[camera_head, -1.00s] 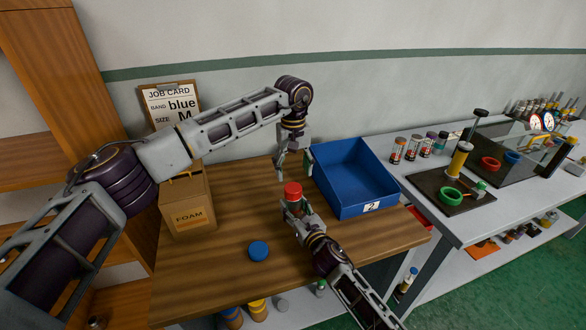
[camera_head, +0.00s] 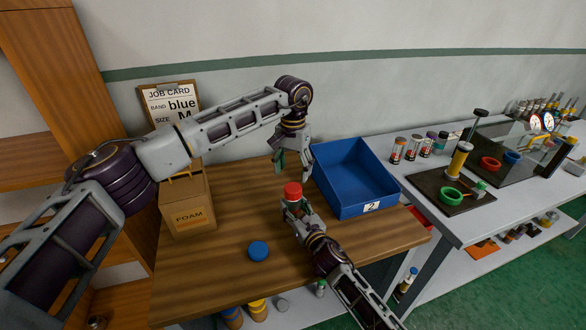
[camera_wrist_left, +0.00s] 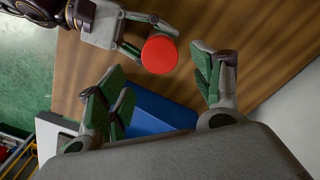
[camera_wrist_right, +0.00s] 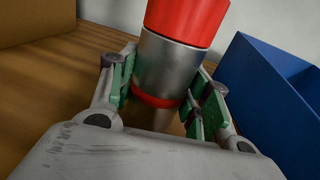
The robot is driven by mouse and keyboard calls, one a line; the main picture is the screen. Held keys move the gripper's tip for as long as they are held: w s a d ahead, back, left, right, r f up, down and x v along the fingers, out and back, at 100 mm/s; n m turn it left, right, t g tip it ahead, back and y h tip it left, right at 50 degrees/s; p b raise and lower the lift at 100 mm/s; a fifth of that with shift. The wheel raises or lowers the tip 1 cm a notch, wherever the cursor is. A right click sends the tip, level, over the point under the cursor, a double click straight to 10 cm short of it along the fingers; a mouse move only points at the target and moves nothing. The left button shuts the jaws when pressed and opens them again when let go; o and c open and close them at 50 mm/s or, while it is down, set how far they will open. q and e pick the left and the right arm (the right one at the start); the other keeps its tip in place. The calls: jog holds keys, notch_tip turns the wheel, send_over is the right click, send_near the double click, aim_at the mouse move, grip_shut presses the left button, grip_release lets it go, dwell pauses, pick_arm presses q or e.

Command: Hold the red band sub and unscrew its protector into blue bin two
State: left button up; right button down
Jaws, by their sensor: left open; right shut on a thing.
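The sub is a grey metal cylinder (camera_wrist_right: 165,68) with a red band (camera_wrist_right: 155,100) low on it and a red protector (camera_wrist_right: 187,18) on its top. My right gripper (camera_wrist_right: 165,108) is shut on the sub's metal body and holds it upright above the table. The protector also shows in the head view (camera_head: 293,190) and the left wrist view (camera_wrist_left: 160,54). My left gripper (camera_head: 293,168) is open and empty, pointing down above the protector and apart from it. Blue bin two (camera_head: 372,209), with a "2" label, stands right of both grippers and looks empty.
A blue cap (camera_head: 258,251) lies on the wooden table (camera_head: 220,275). A second bench (camera_head: 430,229) at the right holds several tubes and fixtures.

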aim_at(293, 187)
dwell(0.6)
pick_arm(q)
jog(key=shift+f, duration=4.05)
